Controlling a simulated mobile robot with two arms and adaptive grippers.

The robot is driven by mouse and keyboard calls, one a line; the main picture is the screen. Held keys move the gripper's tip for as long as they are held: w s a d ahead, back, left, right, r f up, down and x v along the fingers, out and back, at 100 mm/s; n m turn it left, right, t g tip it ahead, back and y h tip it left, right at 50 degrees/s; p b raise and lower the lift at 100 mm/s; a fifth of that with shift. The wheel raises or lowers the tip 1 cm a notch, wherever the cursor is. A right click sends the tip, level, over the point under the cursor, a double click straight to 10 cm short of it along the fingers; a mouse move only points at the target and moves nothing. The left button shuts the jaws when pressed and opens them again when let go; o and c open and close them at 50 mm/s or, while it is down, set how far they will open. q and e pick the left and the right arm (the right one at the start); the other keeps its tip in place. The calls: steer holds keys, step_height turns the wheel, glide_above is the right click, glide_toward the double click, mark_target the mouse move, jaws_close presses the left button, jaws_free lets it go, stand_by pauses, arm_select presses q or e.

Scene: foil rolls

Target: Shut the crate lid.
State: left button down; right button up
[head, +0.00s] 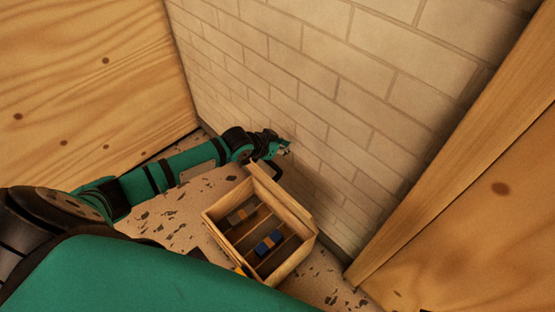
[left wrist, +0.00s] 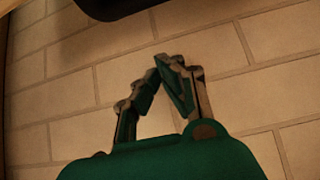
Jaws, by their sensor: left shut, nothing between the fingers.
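The wooden crate (head: 225,240) stands open on the speckled floor in the head view. Its lid (head: 281,193) stands raised along the crate's far side, toward the brick wall, and shows nearly edge-on. Inside lie a blue roll with an orange-brown band (head: 268,243) and a greyish one (head: 240,215). My left gripper (head: 284,149) is beyond the far left end of the lid, close to the wall. In the left wrist view its fingers (left wrist: 165,62) are shut and empty, with brick behind them. I cannot tell whether it touches the lid. My right gripper is not in view.
A brick wall (head: 330,80) rises behind the crate. Wooden panels stand at the left (head: 90,80) and right (head: 480,220). Bare floor (head: 180,220) shows left of the crate. My green body hides the near floor and part of the crate's near side.

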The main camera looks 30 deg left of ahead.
arm_select(q)
steer(key=shift+x, duration=0.8)
steer(key=shift+s+a+f+b, duration=0.1)
steer(key=shift+s+a+f, duration=0.15)
steer(key=shift+s, duration=0.3)
steer(key=shift+s+a+f+b, duration=0.15)
steer(key=shift+s+f, duration=0.2)
steer(key=shift+s, duration=0.25)
steer(key=shift+s+a+f+b, duration=0.1)
steer(key=shift+s+a+f, duration=0.15)
steer(key=shift+s, duration=0.3)
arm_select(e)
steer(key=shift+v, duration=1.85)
arm_select(q)
steer(key=shift+f, duration=0.1)
